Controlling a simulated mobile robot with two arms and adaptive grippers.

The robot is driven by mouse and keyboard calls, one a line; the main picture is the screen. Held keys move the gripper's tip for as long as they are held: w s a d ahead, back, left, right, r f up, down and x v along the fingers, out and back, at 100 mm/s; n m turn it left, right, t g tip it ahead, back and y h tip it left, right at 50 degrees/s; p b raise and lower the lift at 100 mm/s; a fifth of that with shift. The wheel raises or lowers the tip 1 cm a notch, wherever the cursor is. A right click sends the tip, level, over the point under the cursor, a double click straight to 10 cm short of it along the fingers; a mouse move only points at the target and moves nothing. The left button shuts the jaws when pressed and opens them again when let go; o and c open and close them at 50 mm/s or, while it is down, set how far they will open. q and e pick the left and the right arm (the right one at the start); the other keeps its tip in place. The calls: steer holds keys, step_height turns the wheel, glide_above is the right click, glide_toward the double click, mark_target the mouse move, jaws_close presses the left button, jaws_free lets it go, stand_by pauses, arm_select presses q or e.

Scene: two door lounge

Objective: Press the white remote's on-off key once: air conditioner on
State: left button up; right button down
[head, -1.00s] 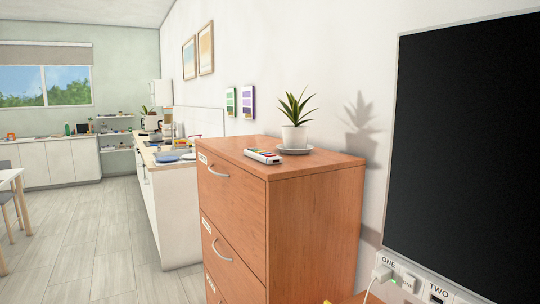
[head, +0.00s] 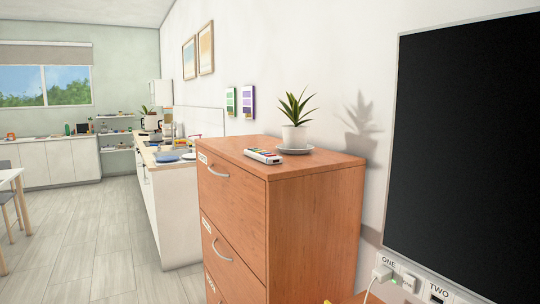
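A white remote (head: 262,156) with coloured keys lies flat on top of the wooden drawer cabinet (head: 315,210), near its front left edge. Its keys are too small here to tell the on-off key apart. No air conditioner can be made out in the head view. Neither of my grippers is in view.
A potted plant (head: 295,137) on a saucer (head: 295,150) stands just behind the remote. A large dark screen (head: 465,150) is on the right, with sockets and a plugged-in white charger (head: 382,273) below it. A kitchen counter (head: 170,210) stands beyond the cabinet; the floor (head: 90,245) at left is clear.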

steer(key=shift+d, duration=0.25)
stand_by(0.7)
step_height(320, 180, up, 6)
steer(key=p, duration=0.5)
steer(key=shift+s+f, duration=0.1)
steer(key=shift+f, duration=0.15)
